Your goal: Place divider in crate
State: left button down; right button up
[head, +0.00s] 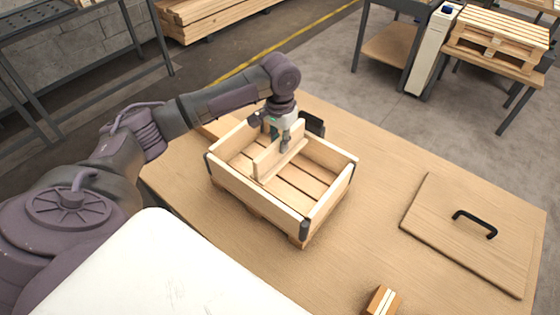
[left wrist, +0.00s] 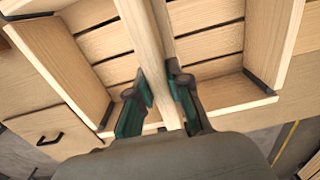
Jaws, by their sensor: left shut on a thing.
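The open slatted wooden crate (head: 253,197) stands upright on the wooden table; its wall also shows in the left wrist view (left wrist: 60,65). The divider (head: 266,161) is a pale flat board, held upright inside the crate's outline, about mid-crate. My left gripper (head: 284,143) is above the crate and shut on the divider's upper edge. In the left wrist view, its fingers (left wrist: 157,98) press on both faces of the divider (left wrist: 142,40). A pale strip (head: 284,162) runs beside the divider's foot. Whether the divider touches the crate floor is unclear. My right gripper is out of view.
A wooden lid (head: 440,226) with a black handle lies flat at the table's right. A dark object (head: 313,124) sits behind the crate. Bare tabletop lies between crate and lid.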

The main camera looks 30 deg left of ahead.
aim_at(280, 161)
pick_arm(q)
jog(key=f, duration=0.3)
jog(key=shift+w+a+f, duration=0.1)
jog(key=shift+w+f, duration=0.05)
jog(key=shift+w, duration=0.05)
jog(key=shift+f, duration=0.65)
notch_tip(280, 161, down, 4)
jog(key=shift+r, duration=0.25)
jog(key=shift+f, duration=0.2)
jog(key=c, duration=1.3)
grip_release()
jog(key=shift+f, duration=0.1)
jog(key=shift+o, duration=1)
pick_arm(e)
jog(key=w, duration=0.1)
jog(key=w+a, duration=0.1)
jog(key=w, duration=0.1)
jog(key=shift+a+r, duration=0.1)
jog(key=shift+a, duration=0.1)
